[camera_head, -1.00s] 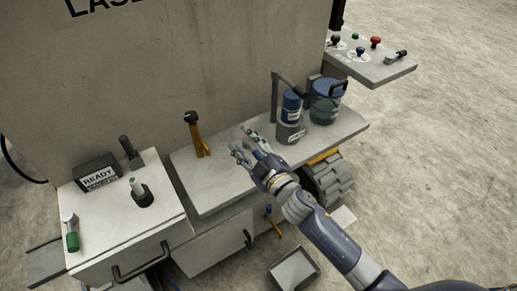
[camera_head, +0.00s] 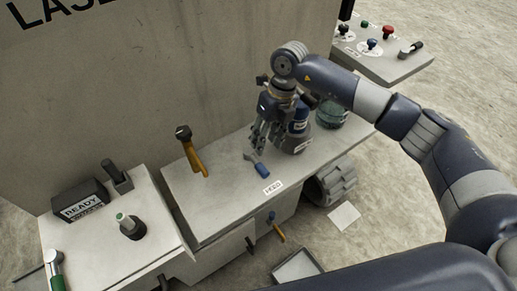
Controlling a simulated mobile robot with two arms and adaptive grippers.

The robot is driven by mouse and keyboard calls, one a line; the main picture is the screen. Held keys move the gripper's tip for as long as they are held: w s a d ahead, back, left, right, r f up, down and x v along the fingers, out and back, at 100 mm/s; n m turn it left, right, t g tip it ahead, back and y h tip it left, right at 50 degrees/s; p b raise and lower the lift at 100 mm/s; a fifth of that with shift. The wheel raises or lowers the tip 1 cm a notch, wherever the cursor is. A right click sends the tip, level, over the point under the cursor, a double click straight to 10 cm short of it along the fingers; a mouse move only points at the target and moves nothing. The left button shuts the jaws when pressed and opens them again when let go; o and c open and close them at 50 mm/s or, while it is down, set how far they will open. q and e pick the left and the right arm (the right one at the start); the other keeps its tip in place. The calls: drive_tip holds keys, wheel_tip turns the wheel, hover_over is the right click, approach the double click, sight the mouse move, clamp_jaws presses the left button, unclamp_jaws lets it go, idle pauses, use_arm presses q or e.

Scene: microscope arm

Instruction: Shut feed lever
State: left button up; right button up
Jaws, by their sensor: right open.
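The feed lever (camera_head: 260,167) is a small lever with a blue handle and a grey end. It lies low on the front part of the grey bench, just behind a white label (camera_head: 273,187) that seems to read FEED. My right gripper (camera_head: 264,142) is open and points down, just above and behind the lever, in front of the blue canister. I cannot tell whether a fingertip touches the lever. My left gripper is not in view.
A blue canister (camera_head: 299,122) and a green-tinted jar (camera_head: 331,115) stand close to the right of my right gripper. A yellow lever (camera_head: 194,158) stands to the left on the bench (camera_head: 215,190). A READY box (camera_head: 80,200) and knobs sit on the left cabinet.

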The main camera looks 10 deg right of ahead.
drive_tip(key=p, duration=0.1)
hover_over(262, 166)
drive_tip(key=f, duration=0.3)
drive_tip(key=d+f, duration=0.1)
drive_tip(key=f, duration=0.1)
drive_tip(key=shift+f, duration=0.3)
drive_tip(key=x, duration=0.2)
drive_tip(key=shift+w+a+f, duration=0.1)
drive_tip(key=shift+f, duration=0.25)
drive_tip(key=shift+a+f+p, duration=0.15)
drive_tip(key=shift+f+p, duration=0.15)
drive_tip(key=shift+f, duration=0.55)
drive_tip(key=shift+c, duration=0.2)
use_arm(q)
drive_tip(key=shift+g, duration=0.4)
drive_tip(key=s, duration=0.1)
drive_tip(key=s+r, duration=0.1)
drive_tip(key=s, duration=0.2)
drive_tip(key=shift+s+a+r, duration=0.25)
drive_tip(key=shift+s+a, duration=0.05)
use_arm(e)
clamp_jaws()
